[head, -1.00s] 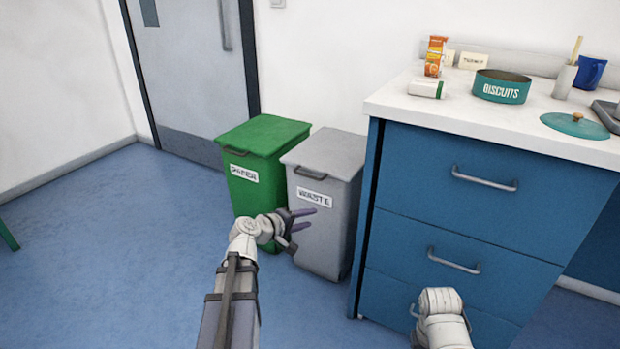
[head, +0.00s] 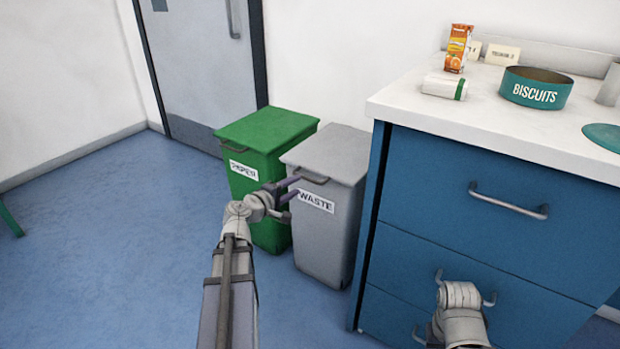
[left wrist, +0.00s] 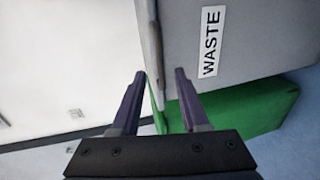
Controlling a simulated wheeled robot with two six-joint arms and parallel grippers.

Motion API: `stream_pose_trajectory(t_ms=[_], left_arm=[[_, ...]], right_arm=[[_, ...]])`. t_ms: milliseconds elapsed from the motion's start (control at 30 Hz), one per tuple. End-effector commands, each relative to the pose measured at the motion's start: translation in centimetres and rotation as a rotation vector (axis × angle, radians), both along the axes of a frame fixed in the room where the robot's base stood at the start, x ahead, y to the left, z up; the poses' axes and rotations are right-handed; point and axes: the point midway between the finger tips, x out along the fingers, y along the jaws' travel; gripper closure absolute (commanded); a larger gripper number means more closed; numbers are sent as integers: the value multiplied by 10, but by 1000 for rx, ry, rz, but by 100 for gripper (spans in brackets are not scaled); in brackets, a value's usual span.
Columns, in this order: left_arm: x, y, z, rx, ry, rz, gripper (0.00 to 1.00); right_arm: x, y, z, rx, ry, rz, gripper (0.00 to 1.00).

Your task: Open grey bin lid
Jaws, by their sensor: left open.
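The grey bin (head: 325,235) with a WASTE label stands between the green bin and the blue drawer unit. Its grey lid (head: 330,152) is closed, with a dark handle (head: 312,176) at the front edge. My left gripper (head: 296,187) is open and empty in front of the bin, close to the handle and left of the label. In the left wrist view the open fingers (left wrist: 160,74) point at the bin front (left wrist: 235,45), with the dark handle (left wrist: 157,45) just beyond and between the tips. Only a wrist part of my right arm shows, low in the head view.
The green bin (head: 262,180) stands close on the left of the grey bin. The blue drawer unit (head: 480,215) rises close on its right. Its white worktop (head: 480,125) holds a carton, a white cylinder and a BISCUITS tin. Blue floor (head: 120,250) is clear on the left.

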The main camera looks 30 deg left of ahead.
Motion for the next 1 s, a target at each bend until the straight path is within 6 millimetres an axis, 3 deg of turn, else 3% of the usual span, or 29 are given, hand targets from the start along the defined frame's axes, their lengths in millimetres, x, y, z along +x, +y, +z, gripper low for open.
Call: stream_pose_trajectory(t_ms=[167, 600, 900, 1000], left_arm=[[14, -1, -4, 1, 1, -2, 55], [73, -5, -16, 1, 1, -1, 55], [75, -6, -16, 1, 1, 0, 55], [75, -6, -16, 1, 1, -1, 66]], right_arm=[[0, 0, -4, 0, 0, 0, 50], [0, 0, -16, 0, -1, -1, 50], [0, 0, -16, 0, -1, -1, 50], [0, 0, -16, 0, -1, -1, 50]])
